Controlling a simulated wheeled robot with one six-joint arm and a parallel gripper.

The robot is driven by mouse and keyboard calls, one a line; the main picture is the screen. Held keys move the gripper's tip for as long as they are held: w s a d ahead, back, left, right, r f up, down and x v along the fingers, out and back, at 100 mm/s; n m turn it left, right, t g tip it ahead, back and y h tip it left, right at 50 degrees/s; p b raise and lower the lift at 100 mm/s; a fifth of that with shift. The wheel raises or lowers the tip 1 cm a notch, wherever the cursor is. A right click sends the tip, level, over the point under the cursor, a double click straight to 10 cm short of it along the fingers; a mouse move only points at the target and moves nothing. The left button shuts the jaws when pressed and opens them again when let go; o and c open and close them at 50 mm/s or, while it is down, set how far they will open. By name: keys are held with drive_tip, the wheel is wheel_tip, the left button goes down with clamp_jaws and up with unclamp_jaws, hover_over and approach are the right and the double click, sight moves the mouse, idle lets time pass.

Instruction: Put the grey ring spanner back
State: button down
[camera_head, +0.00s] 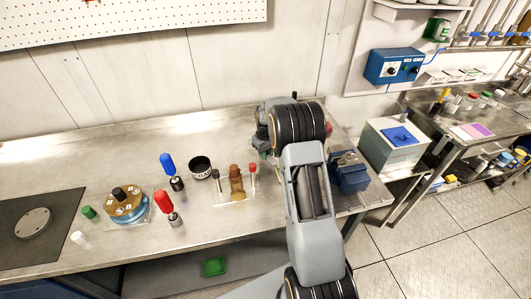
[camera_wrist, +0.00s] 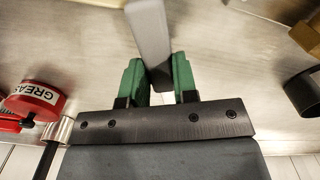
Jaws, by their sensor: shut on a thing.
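The grey ring spanner (camera_wrist: 150,35) shows in the wrist view as a plain flat grey bar. It runs from the top edge down between the green-padded fingers of my gripper (camera_wrist: 158,68). The gripper is shut on the bar. The ring end is out of the wrist view. In the head view my arm covers much of the bench's right part, and I cannot make out the spanner there.
The white pegboard (camera_head: 130,20) is on the wall at upper left. The steel bench (camera_head: 110,150) carries a brass-topped part (camera_head: 125,203), red and blue-handled tools, a black ring (camera_head: 200,167) and a blue vise (camera_head: 349,175). A red grease tin (camera_wrist: 35,98) is left of my gripper.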

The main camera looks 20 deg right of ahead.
drive_tip(key=shift+f, duration=0.2)
drive_tip(key=c, duration=0.9)
unclamp_jaws()
wheel_tip(320, 180, up, 12)
drive_tip(key=b, duration=0.2)
drive_tip(key=s+a+r+t, duration=0.1)
drive_tip(key=s+a+r, duration=0.3)
drive_tip(key=s+r, duration=0.2)
drive_tip(key=s+a+m+t, duration=0.1)
drive_tip(key=s+a, duration=0.3)
drive_tip(key=s, duration=0.6)
drive_tip(key=s+a+m+t, duration=0.1)
drive_tip(key=s+a, duration=0.3)
drive_tip(key=s, duration=0.7)
drive_tip(key=shift+a+f+t, duration=0.4)
drive_tip(key=shift+f+t, duration=0.05)
drive_tip(key=shift+t, duration=0.25)
